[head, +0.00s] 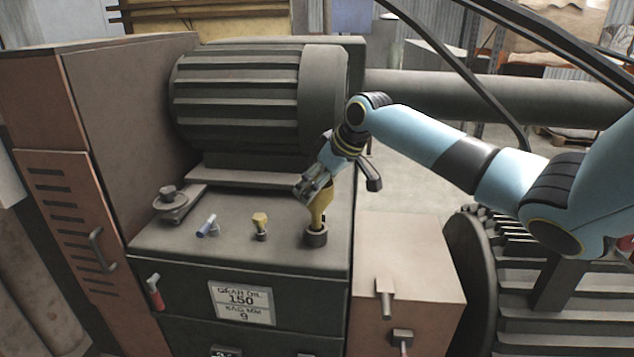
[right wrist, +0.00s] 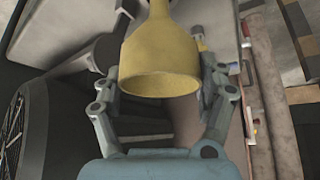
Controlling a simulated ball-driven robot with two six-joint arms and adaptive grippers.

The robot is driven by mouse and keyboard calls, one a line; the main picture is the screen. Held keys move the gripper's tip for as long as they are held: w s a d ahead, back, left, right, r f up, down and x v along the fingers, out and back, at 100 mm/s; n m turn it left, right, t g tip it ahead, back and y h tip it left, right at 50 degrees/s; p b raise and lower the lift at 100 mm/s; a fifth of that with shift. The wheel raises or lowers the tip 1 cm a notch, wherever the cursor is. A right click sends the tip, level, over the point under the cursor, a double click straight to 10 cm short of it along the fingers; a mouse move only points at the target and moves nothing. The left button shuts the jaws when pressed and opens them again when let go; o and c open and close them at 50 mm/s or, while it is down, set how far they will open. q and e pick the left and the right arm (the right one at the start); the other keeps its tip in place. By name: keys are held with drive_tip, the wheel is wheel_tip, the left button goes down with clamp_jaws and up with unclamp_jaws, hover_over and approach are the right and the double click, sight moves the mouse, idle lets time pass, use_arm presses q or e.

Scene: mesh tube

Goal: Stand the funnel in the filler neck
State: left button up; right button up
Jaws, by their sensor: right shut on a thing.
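The yellow funnel (head: 319,208) is in my right gripper (head: 314,188), wide end up and narrow end down. In the right wrist view the funnel (right wrist: 162,55) shows its wide mouth toward the camera, between the two fingers (right wrist: 163,88). The dark round filler neck (head: 315,236) stands on the machine's top, directly under the funnel. The funnel's spout reaches the neck's opening in the head view; its tip is hidden, and I cannot tell how deep it sits. My left gripper is not in view.
A ribbed motor housing (head: 240,95) stands behind the neck. A small yellow-topped fitting (head: 260,222) and a blue-handled part (head: 207,226) are to the left on the machine top. A lower box (head: 405,255) is on the right. A round ribbed part (head: 475,255) sits farther right.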

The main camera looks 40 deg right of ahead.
drive_tip(key=shift+f+b, duration=1.1)
drive_tip(key=shift+f, duration=1)
idle(1.9)
drive_tip(key=o, duration=1.2)
drive_tip(key=shift+o, duration=0.2)
drive_tip(key=shift+s+d+r, duration=0.1)
drive_tip(key=shift+s+r, duration=0.05)
drive_tip(key=shift+r, duration=0.1)
drive_tip(key=v, duration=1)
drive_tip(key=shift+s+r, duration=0.35)
drive_tip(key=shift+r, duration=0.25)
